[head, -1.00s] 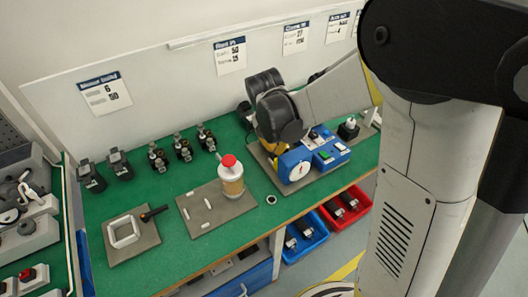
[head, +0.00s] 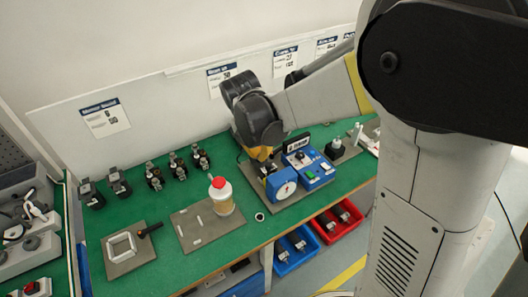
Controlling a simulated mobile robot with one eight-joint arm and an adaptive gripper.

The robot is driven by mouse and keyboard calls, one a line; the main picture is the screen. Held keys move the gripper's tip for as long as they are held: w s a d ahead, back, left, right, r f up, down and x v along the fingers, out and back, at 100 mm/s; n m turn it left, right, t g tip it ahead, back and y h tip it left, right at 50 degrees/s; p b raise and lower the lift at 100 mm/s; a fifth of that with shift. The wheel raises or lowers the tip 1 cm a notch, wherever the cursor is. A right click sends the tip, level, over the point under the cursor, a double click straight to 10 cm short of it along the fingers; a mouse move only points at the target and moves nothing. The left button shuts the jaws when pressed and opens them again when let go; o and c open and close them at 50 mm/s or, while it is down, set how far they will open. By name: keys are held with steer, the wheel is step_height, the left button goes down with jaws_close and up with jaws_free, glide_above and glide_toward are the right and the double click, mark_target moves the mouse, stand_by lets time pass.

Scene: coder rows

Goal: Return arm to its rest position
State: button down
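My arm comes in from the right of the head view and reaches over the green bench. Its black wrist hangs above the bench, behind and left of a blue device with a round white dial (head: 287,190). Below the wrist is a yellow part, and my gripper (head: 263,160) is small and mostly hidden there. I cannot make out its fingers or whether it holds anything. A blue control box with a green button (head: 312,170) sits right of the dial device.
A white bottle with a red cap (head: 221,196) stands on a grey plate (head: 193,236). A white square frame (head: 121,247) lies on another plate at left. Several black fixtures line the bench's back. Blue (head: 293,251) and red (head: 337,220) bins sit below the front edge.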

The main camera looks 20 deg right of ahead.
steer(key=shift+r, duration=0.3)
steer(key=s+d+r+m+t+y+b, duration=0.1)
steer(key=s+d+r+m+t, duration=0.1)
steer(key=s+m, duration=0.6)
steer(key=s+d+r+m+t+y+b, duration=0.1)
steer(key=s+r+m, duration=0.4)
steer(key=m, duration=1.3)
steer(key=s+t+b, duration=0.1)
steer(key=s+t, duration=0.1)
steer(key=s, duration=0.2)
steer(key=shift+d+r, duration=0.2)
steer(key=shift+d, duration=0.2)
